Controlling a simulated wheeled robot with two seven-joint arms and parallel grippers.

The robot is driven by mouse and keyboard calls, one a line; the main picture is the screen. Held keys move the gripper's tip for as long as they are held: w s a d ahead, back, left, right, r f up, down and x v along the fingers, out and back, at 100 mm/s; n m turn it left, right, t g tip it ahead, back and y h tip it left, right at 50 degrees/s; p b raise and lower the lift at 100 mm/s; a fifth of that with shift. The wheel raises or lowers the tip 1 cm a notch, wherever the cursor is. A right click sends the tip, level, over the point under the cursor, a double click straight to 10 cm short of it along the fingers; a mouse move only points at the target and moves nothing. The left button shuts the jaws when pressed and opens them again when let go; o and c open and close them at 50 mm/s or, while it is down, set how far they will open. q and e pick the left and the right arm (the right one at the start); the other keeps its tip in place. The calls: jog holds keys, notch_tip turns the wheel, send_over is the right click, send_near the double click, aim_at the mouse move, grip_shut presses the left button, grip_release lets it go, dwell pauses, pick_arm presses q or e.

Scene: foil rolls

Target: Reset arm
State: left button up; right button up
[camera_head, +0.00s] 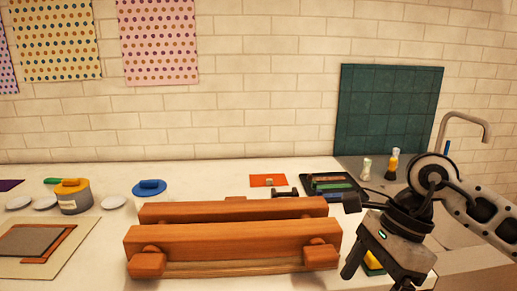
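My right gripper (375,279) hangs at the lower right, beside the right end of the wooden rack. Its two fingers point down and stand apart, with nothing clearly held between them. A small yellow and green item (373,261) shows partly behind the fingers; I cannot tell its distance from them. My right arm (485,205) reaches in from the right edge. My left arm and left gripper are not in view. No foil roll can be made out.
The long wooden rack (220,241) fills the counter's front middle. A grey pot (74,203) with a yellow lid, a blue lid (149,187) and a board (35,243) lie left. A dark tray (333,188), small bottles (392,166) and a tap (465,119) are right.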

jog(key=s+a+r+m+g+y, duration=0.1)
jog(key=s+a+r+m+y, duration=0.2)
jog(key=a+y, duration=0.45)
jog(key=s+a+m+g+y, duration=0.1)
jog(key=s+a+m+y, duration=0.1)
jog(key=a+m+y, duration=0.45)
jog(key=w+d+f+m+t+h, duration=0.2)
jog(key=f+m+t+h, duration=0.15)
jog(key=m+t, duration=0.5)
jog(key=w+d+f+m+t+h, duration=0.2)
jog(key=w+f+m+t, duration=0.3)
jog(key=m, duration=0.7)
jog(key=d+f+m+t+h, duration=0.2)
jog(key=d+m+t+h, duration=0.1)
jog(key=m+t, duration=0.6)
jog(key=s+d+f+m+g+h, duration=0.1)
jog(key=s+f+m+g+h, duration=0.1)
jog(key=f, duration=0.4)
jog(key=s+d+f+m+g+h, duration=0.2)
jog(key=s+f+m+g, duration=0.1)
jog(key=s+f+m, duration=0.3)
jog(key=s+d+f+m+g+h, duration=0.2)
jog(key=s+f+m+g+h, duration=0.1)
jog(key=f, duration=0.5)
jog(key=shift+s+d+m+g, duration=0.3)
jog(key=shift+s+m, duration=0.4)
jog(key=shift+m, duration=0.5)
